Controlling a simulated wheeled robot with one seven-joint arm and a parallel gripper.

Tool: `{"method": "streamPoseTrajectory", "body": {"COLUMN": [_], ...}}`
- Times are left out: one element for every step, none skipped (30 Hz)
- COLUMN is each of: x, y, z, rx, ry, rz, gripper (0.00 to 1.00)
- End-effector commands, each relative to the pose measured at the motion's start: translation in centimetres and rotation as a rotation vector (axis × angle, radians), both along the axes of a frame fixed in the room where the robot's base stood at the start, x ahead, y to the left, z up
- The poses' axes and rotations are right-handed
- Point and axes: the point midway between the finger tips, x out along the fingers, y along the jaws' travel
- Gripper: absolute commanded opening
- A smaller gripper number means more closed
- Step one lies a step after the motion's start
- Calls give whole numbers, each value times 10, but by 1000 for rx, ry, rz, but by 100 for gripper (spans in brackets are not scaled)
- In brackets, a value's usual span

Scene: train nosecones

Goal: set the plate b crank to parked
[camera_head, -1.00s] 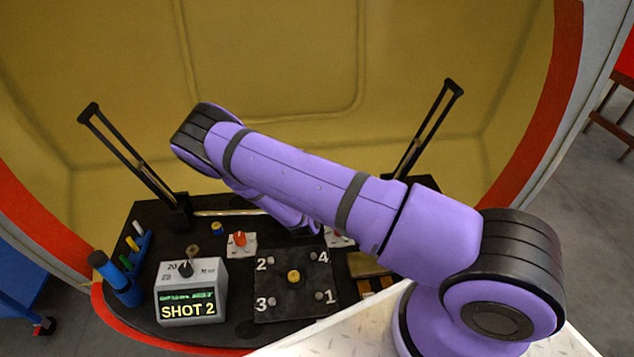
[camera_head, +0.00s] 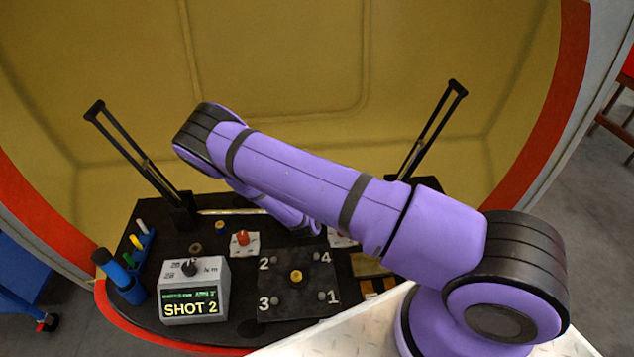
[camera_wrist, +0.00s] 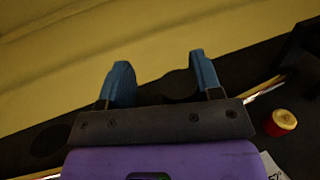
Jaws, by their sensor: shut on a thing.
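A small white plate with a red knob (camera_head: 242,238) sits on the black console. A second white plate (camera_head: 340,240) is mostly hidden behind my arm. I cannot read which plate is b, or make out its crank setting. My gripper (camera_wrist: 161,68) shows in the wrist view as two blue fingers standing apart, above the black console. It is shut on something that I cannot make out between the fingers. In the head view my arm hides the gripper. A white plate corner (camera_wrist: 272,165) with dark marks shows at the lower right of the wrist view.
A grey box reading SHOT 2 (camera_head: 194,292) stands front left. Beside it is a black numbered plate (camera_head: 283,299) with a yellow knob. Blue holders (camera_head: 130,290) line the left edge. Two black levers (camera_head: 130,150) (camera_head: 434,130) rise at the back. A red-and-yellow button (camera_wrist: 279,122) shows right of my gripper.

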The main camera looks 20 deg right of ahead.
Motion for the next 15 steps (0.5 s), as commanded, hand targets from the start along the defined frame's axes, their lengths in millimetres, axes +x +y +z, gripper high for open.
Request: {"method": "streamPoseTrajectory", "body": {"x": [-2, -4, -7, -9, -11, -13, -15, -17, -20, -22, -23, -26, -28, -29, -32], "y": [3, 3, 3, 2, 2, 2, 1, 1, 0, 0, 0, 0, -1, -1, -1], "z": [0, 0, -1, -1, -1, -1, -1, -1, -1, -1, 0, 0, 0, 0, -1], "rx": [3, 3, 2, 2, 2, 2, 2, 2, 1, 0, 0, 0, 0, 0, 0], "ry": [-1, 0, 1, 1, 1, 2, 2, 2, 2, 2, 2, 2, 1, 3, 3], "rz": [6, 5, 4, 4, 3, 3, 2, 2, 1, 1, 0, 0, 0, 0, -1], "gripper": [51, 51, 51, 51, 51, 51, 51, 51, 51, 51, 51, 51, 51, 51, 51]}}
